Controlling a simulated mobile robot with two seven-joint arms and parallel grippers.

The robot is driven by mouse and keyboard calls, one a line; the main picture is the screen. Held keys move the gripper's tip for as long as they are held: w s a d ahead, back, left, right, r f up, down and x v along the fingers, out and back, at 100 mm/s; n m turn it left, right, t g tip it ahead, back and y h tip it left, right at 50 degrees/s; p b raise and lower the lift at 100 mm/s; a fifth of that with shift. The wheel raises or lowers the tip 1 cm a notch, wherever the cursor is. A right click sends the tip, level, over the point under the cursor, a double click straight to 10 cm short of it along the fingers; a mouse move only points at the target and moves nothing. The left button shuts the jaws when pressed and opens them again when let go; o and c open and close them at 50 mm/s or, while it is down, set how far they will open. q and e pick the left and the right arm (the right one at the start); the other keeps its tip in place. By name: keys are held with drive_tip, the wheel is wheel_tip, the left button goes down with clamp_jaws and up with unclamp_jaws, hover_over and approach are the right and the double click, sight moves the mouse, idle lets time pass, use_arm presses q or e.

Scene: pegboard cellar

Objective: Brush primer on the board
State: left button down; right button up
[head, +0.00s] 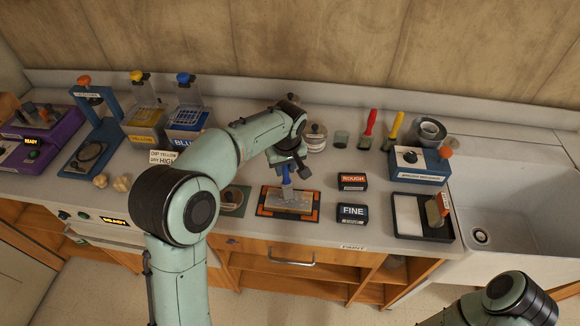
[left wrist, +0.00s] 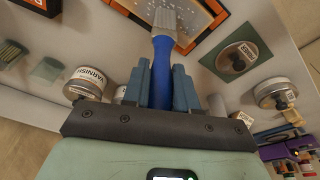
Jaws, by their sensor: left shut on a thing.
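In the head view, my left gripper (head: 287,172) is shut on the handle of a blue brush (head: 287,190). Whether the bristles touch the board is hard to tell. A lidded tin (head: 316,138) stands behind the board. My right gripper is out of view.
Blocks marked ROUGH (head: 352,181) and FINE (head: 352,214) lie right of the mat. Red (head: 368,124) and yellow (head: 394,126) brushes stand behind them. A tray (head: 408,215) and a sink (head: 520,205) are further right. A VARNISH tin (left wrist: 88,82) shows in the wrist view.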

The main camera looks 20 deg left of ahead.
use_arm(q)
drive_tip(key=s+a, duration=0.1)
drive_tip(key=a, duration=0.5)
drive_tip(key=shift+s+a, duration=0.35)
drive_tip(key=shift+a, duration=0.05)
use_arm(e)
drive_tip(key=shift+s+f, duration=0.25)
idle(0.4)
use_arm(q)
drive_tip(key=shift+r, duration=0.35)
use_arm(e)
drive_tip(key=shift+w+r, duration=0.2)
use_arm(q)
drive_tip(key=shift+w, duration=0.1)
drive_tip(key=shift+w+d+f+p, duration=0.1)
drive_tip(key=shift+w+d+p, duration=0.3)
drive_tip(key=shift+w, duration=0.25)
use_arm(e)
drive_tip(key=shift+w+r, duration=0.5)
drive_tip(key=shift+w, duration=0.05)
use_arm(q)
drive_tip(key=shift+d+f, duration=0.1)
drive_tip(key=shift+f, duration=0.15)
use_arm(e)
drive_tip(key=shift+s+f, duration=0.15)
